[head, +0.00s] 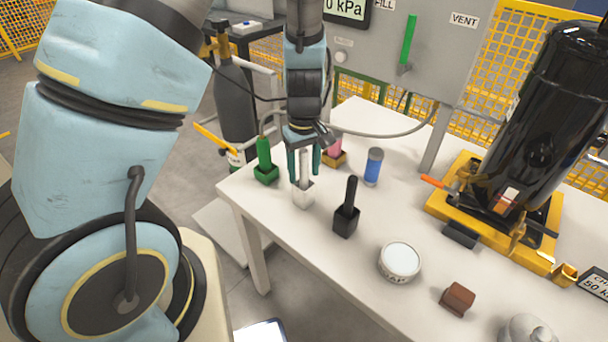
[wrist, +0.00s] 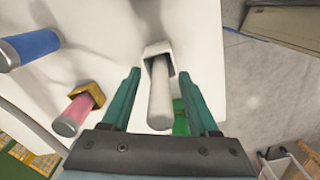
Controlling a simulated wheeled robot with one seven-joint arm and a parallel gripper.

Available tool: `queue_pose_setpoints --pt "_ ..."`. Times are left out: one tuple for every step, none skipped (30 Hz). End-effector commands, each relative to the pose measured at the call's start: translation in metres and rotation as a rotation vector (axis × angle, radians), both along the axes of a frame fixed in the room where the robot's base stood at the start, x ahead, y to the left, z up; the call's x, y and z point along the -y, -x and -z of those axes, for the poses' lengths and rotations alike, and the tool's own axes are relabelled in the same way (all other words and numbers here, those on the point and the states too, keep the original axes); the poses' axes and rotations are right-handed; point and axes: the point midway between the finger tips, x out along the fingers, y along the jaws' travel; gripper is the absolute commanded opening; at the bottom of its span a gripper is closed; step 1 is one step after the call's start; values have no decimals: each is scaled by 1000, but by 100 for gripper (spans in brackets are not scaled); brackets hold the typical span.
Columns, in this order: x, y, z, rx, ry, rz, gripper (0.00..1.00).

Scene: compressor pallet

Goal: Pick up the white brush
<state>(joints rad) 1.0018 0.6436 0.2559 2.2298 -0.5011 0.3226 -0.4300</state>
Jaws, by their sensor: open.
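The white brush (head: 303,187) stands upright in a white square holder on the table, near its left end. In the wrist view the white brush (wrist: 160,95) has its handle pointing toward the camera, between the two green fingers. My gripper (head: 303,165) is over the brush, pointing down, with one finger on each side of the handle. In the wrist view my gripper (wrist: 161,85) is open, with a gap between each finger and the handle. The lower part of the brush is hidden in its holder.
A green brush (head: 265,165) stands close left of the white one, a black brush (head: 346,215) to the right. A pink brush (head: 334,148) and a blue cylinder (head: 373,167) are behind. A round tin (head: 400,262) and brown block (head: 457,298) sit further along the table (head: 300,232).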

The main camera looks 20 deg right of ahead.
Motion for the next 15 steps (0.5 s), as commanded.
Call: queue_pose_setpoints --pt "-1 0 5 -1 -1 -3 60" --pt "-1 0 7 0 -1 -3 60" --pt "-1 0 9 0 0 -2 60" --pt "0 0 10 0 0 -1 60" --pt "0 0 10 0 0 -1 60" --pt "0 0 11 0 1 0 60" --pt "0 0 11 0 1 0 60" --pt "0 0 10 1 1 0 60" --pt "0 0 10 1 1 0 60" --pt "0 0 10 1 1 0 60" --pt "0 0 10 1 1 0 58" --pt "0 0 10 1 1 0 54" --pt "0 0 10 1 1 0 50" --pt "0 0 10 1 1 0 47" --pt "0 0 10 1 1 0 42"
